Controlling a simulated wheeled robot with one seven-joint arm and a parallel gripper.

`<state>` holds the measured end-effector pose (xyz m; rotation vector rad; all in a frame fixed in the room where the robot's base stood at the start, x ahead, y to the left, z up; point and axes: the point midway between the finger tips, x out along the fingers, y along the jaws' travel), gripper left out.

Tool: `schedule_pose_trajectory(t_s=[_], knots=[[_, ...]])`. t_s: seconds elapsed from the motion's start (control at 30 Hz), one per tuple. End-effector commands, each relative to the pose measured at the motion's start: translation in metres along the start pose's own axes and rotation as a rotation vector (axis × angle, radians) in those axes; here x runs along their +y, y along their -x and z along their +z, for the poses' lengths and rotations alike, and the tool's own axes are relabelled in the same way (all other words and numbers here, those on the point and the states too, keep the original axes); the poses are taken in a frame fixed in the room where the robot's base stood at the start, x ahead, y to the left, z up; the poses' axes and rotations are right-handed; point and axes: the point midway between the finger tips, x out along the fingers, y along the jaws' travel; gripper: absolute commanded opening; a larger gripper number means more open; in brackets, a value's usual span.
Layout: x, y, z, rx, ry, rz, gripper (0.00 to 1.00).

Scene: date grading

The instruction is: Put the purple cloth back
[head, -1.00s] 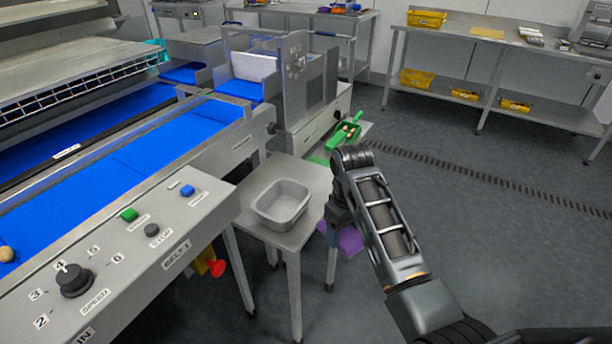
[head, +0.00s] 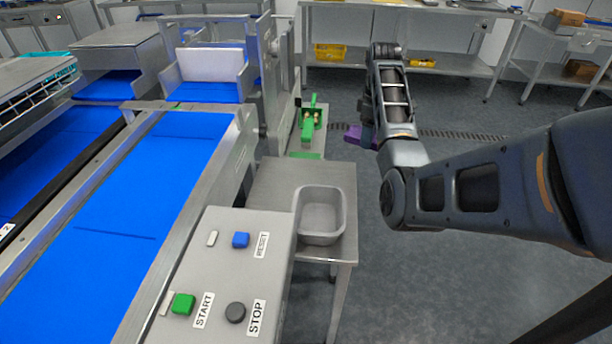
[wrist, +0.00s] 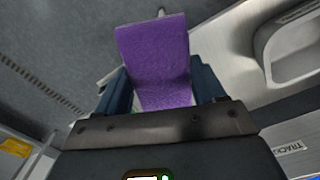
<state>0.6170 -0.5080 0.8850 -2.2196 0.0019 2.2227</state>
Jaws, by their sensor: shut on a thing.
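The purple cloth (wrist: 158,62) hangs between the two fingers of my gripper (wrist: 160,90) in the wrist view, and the gripper is shut on it. In the head view a purple patch of the cloth (head: 353,136) shows beside the end of my arm, and my gripper (head: 366,138) is mostly hidden there by my arm. The cloth is held in the air over the floor, right of the green scoop.
A grey tub (head: 319,240) stands on a small steel table (head: 268,185) beside the blue belt (head: 120,215). A green scoop (head: 308,128) lies behind that table. A shelf bench (head: 440,70) with a yellow bin (head: 330,53) stands at the back. Open floor lies to the right.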

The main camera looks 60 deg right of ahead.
Motion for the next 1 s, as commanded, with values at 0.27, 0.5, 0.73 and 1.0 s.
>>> schedule_pose_trajectory(t_s=[0.27, 0.5, 0.73, 1.0], knots=[[-0.024, -0.021, -0.026, -0.002, 0.007, -0.003, 0.41], [-0.057, -0.051, -0.062, -0.001, 0.005, -0.003, 0.41], [-0.074, -0.067, -0.082, 0.0, 0.003, 0.0, 0.41], [-0.076, -0.096, -0.083, -0.001, 0.001, -0.002, 0.41]])
